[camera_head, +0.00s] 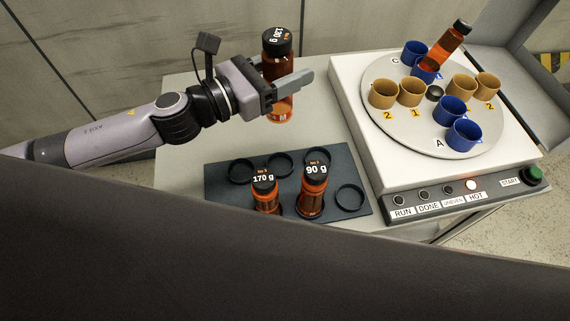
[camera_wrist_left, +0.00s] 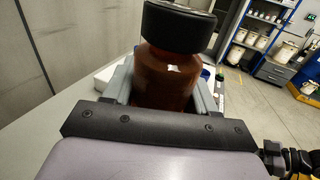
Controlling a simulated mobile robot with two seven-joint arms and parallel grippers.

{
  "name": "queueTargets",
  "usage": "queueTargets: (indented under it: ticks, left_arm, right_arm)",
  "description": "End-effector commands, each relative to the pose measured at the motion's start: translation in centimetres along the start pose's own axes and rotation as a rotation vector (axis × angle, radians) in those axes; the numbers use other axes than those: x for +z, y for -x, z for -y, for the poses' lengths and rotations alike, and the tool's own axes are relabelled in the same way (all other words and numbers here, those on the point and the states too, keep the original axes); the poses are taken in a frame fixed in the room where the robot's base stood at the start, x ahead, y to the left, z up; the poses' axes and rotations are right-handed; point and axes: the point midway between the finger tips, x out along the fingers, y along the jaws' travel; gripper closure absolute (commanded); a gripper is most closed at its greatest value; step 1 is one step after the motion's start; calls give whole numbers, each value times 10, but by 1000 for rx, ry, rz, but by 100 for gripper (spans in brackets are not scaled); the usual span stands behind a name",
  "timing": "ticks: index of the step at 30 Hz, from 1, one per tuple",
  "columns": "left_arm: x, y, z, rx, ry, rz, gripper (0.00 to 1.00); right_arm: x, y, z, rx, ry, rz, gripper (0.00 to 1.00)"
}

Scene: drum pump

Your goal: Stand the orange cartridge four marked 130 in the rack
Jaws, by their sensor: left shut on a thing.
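The orange cartridge (camera_head: 279,107) has a black cap marked 130 g. My left gripper (camera_head: 290,80) is shut around its body and holds it upright, beyond the rack in the head view. In the left wrist view the cartridge (camera_wrist_left: 168,78) sits between the two grey fingers, its label out of sight. The rack (camera_head: 222,184) is a dark tray with round ring sockets. Cartridges marked 170 g (camera_head: 265,192) and 90 g (camera_head: 313,188) stand in its front row. The back-row sockets and the front right socket are empty. My right gripper is not in view.
A white machine (camera_head: 345,95) stands to the right. Its round turntable (camera_head: 405,124) carries several blue and tan cups. Another orange cartridge (camera_head: 440,52) leans tilted in a blue cup. The HOT lamp (camera_head: 471,185) is lit.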

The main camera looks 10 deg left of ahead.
Motion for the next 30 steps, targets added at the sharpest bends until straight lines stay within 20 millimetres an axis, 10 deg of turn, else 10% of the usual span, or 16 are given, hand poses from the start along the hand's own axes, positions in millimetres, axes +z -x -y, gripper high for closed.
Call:
queueTargets:
  ticks: [15, 30]
  left_arm:
    - [-126, 0, 1, 3, 8, -1, 82]
    - [-186, 0, 1, 2, 6, -1, 82]
  right_arm:
    - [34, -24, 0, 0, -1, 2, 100]
    - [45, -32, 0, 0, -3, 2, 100]
